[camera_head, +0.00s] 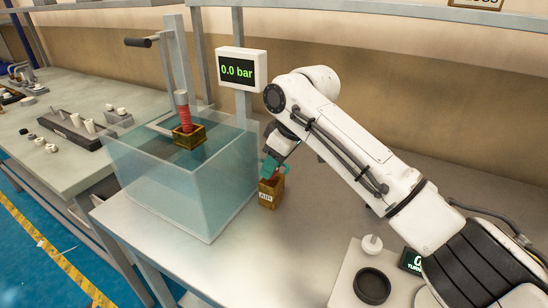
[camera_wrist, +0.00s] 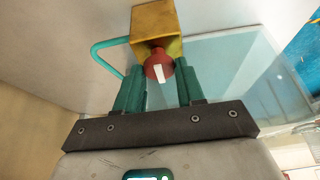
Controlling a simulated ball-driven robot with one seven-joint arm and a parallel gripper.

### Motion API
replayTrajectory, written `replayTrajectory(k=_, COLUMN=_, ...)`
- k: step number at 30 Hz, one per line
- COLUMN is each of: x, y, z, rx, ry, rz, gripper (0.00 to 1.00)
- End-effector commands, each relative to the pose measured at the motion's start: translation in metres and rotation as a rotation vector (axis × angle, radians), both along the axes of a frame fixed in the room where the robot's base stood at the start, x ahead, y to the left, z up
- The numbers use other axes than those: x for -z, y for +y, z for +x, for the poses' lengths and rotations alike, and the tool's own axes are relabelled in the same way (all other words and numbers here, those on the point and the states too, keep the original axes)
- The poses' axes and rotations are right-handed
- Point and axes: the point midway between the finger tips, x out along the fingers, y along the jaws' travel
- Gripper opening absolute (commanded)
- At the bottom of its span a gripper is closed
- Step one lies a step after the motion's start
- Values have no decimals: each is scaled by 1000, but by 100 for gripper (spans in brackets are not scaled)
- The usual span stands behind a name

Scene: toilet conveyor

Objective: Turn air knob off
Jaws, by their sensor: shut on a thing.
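The air knob (camera_wrist: 158,66) is a red knob with a white mark, on the front of a brass-coloured block (camera_wrist: 155,24) in the wrist view. In the head view the block, labelled "AIR" (camera_head: 266,197), stands on the table beside the water tank, and my gripper hides the knob there. My gripper (camera_wrist: 160,80) has two teal fingers, one on each side of the knob, and is shut on it. In the head view my gripper (camera_head: 273,166) reaches down to the top of the block. A display (camera_head: 237,70) reads 0.0 bar.
A clear water tank (camera_head: 160,185) stands just left of the block, with a red ribbed part (camera_head: 183,118) on a brass base inside. A teal hose (camera_wrist: 97,55) curves from the block. A panel with a black round piece (camera_head: 372,286) is at the front right.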

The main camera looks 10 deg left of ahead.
Motion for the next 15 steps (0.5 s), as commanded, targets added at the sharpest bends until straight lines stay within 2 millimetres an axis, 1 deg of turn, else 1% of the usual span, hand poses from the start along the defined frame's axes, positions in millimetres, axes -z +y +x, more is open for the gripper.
replayTrajectory(k=7, x=1, y=0, z=0, rx=2, ry=2, rz=0, gripper=8)
replayTrajectory(k=8, x=1, y=0, z=0, rx=2, ry=2, rz=0, gripper=40)
replayTrajectory(k=15, x=1, y=0, z=0, rx=3, ry=1, rz=0, gripper=62)
